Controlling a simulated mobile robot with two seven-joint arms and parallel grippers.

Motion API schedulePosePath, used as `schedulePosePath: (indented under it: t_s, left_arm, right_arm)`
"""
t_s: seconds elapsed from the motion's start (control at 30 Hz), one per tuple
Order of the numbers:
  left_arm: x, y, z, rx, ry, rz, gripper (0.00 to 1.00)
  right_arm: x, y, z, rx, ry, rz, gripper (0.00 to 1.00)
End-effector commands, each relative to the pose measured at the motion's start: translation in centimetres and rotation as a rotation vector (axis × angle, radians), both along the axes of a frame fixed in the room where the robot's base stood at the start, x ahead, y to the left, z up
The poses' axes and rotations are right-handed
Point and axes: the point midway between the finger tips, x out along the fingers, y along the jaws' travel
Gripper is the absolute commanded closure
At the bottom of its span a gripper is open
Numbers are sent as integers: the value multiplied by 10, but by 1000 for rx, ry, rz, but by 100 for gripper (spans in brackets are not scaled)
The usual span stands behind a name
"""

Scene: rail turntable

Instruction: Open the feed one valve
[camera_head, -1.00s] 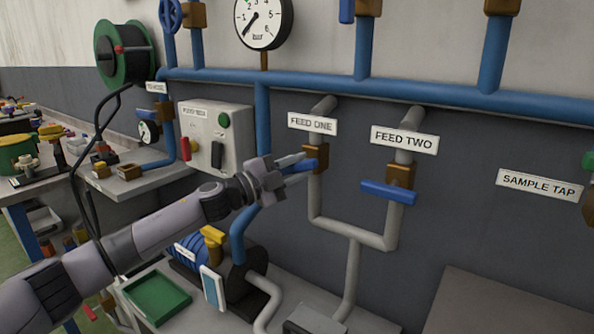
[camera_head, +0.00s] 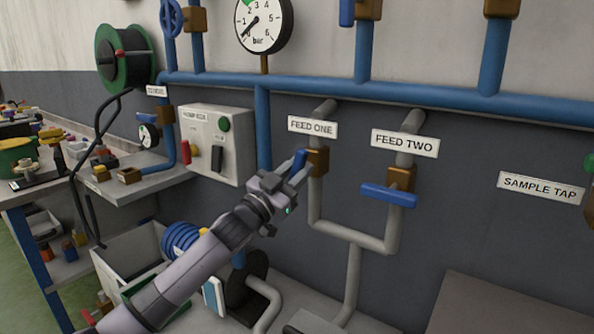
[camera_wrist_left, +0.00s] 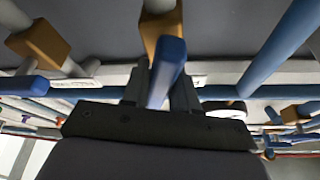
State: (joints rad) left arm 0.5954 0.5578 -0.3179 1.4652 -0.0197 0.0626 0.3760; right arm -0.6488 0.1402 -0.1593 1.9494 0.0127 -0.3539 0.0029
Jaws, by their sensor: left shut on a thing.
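The feed one valve is a brown body (camera_head: 317,161) on a grey pipe under the "FEED ONE" label (camera_head: 312,126). Its blue handle (camera_head: 300,159) sticks out at the body's left side and looks short from the head. My left gripper (camera_head: 296,172) is shut on this handle, its arm coming up from the lower left. In the left wrist view the blue handle (camera_wrist_left: 167,65) lies between the two dark fingers (camera_wrist_left: 160,90), with the brown valve body behind it. The fingers hide part of the handle. My right gripper is not in view.
The feed two valve's blue handle (camera_head: 388,195) lies across its pipe, to the right. A grey pump box (camera_head: 232,157) is on the wall to the left. A blue motor (camera_head: 181,240) and a grey pipe (camera_head: 354,285) are below. The wall under "SAMPLE TAP" (camera_head: 541,188) is clear.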

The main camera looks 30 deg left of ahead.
Motion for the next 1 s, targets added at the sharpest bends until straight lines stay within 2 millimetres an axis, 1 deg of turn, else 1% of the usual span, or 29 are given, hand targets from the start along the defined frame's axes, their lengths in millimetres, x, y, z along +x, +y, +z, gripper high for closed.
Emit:
schedulePosePath:
  t_s: [0.1,0.3,0.83,0.87,0.9,1.0]
  left_arm:
    - [0,-1,-1,-61,11,-1,100]
    - [0,0,-1,-118,18,-1,100]
    - [0,0,-1,-136,21,1,100]
    - [0,0,-1,-136,20,1,65]
    - [0,0,0,-136,20,1,52]
    - [0,0,0,-135,20,0,51]
  right_arm:
    - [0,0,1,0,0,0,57]
    - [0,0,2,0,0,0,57]
    - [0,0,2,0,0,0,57]
    - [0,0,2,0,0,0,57]
    - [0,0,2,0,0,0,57]
    - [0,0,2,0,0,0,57]
